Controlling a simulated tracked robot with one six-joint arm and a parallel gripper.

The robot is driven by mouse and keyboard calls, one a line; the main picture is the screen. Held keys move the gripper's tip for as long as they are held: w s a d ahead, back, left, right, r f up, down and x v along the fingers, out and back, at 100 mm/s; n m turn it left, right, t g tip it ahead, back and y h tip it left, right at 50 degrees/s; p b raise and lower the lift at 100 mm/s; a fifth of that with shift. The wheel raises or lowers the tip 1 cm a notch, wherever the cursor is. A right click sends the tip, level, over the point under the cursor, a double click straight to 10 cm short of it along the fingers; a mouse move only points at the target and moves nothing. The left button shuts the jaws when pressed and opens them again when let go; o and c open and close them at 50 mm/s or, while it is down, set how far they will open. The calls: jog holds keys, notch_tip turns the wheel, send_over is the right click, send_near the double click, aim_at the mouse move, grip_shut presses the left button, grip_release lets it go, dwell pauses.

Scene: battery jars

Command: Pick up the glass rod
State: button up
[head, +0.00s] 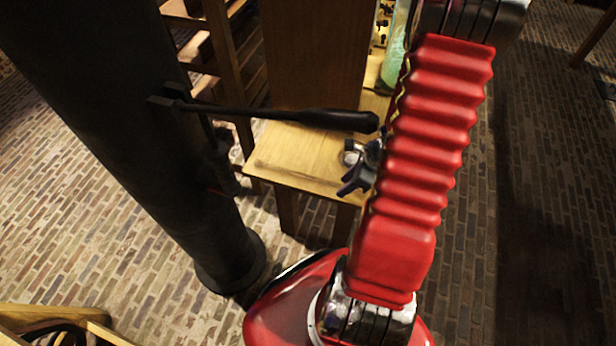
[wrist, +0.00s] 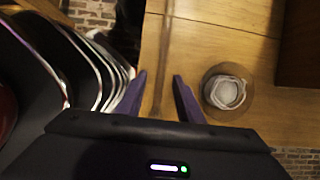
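The glass rod (wrist: 163,60) appears as a thin, see-through brownish strip lying along the wooden table top in the wrist view. In the head view it shows faintly as a line near the table's front edge (head: 300,176). My gripper (wrist: 159,76) is open, with its two dark blue fingers on either side of the strip. Nothing is visibly held. In the head view my gripper (head: 352,182) is over the table's front right part, partly hidden by my red arm. I cannot tell how high the fingers are above the rod.
A small round glass jar with a whitish faceted top (wrist: 228,93) stands close right of my fingers. The wooden table (head: 290,150) has bare surface to the left. A dark bar (head: 290,116) crosses above it from a black column (head: 150,130). A greenish jar (head: 393,65) stands behind.

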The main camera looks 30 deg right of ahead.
grip_shut()
dwell(0.4)
jog(key=shift+r, duration=0.15)
notch_tip(320, 180, up, 10)
dwell(0.8)
dwell(0.5)
